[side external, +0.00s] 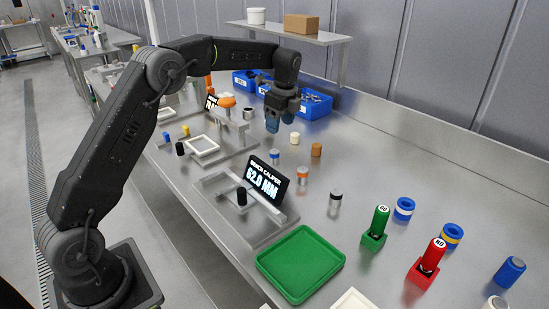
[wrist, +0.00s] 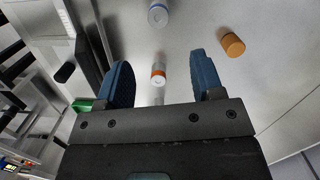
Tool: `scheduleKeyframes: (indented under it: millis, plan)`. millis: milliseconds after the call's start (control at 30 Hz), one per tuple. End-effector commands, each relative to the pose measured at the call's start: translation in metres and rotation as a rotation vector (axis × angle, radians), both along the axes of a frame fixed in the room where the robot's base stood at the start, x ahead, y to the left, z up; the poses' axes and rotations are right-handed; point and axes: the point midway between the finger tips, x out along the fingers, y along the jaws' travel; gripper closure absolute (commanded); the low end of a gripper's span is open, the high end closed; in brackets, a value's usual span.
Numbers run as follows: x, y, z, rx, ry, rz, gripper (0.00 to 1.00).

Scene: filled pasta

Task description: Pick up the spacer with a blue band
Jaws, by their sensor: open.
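The spacer with a blue band (side external: 275,157) is a small silver cylinder standing upright on the steel bench. In the wrist view it stands at the top (wrist: 158,15), beyond the fingertips. My gripper (side external: 280,121) is open and empty, raised above the bench near this spacer. In the wrist view its two blue fingers (wrist: 163,78) are spread wide. A spacer with an orange band (wrist: 158,73) shows in the gap between them, lower down on the bench; it also shows in the side view (side external: 302,176).
An orange-brown cylinder (side external: 316,149) and a black-banded spacer (side external: 336,195) stand nearby. The caliper display (side external: 264,180) is in front, with a green tray (side external: 300,263) closer. Green (side external: 375,228) and red (side external: 428,262) gauges stand to the right. Blue bins (side external: 314,103) are behind.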

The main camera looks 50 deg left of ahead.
Motion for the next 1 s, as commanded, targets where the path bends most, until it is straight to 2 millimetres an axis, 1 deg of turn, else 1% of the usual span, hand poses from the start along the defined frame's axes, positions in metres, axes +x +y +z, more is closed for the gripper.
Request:
scheduleKeyframes:
  millis: [33, 100, 200, 300, 567, 800, 900, 1000]
  plan:
    - [-0.001, 0.001, -0.011, -0.001, 0.005, 0.002, 0.39]
    - [-0.002, 0.003, -0.025, -0.001, 0.005, 0.003, 0.39]
    - [-0.002, 0.005, -0.044, 0.000, 0.003, 0.003, 0.39]
    - [-0.002, 0.007, -0.057, 0.000, 0.002, 0.003, 0.39]
    - [-0.003, 0.011, -0.076, 0.000, 0.001, 0.004, 0.39]
    - [-0.005, 0.017, -0.110, 0.000, 0.002, 0.003, 0.39]
    - [-0.005, 0.018, -0.117, 0.000, 0.000, 0.003, 0.39]
    - [-0.005, 0.019, -0.118, 0.000, -0.001, 0.003, 0.39]
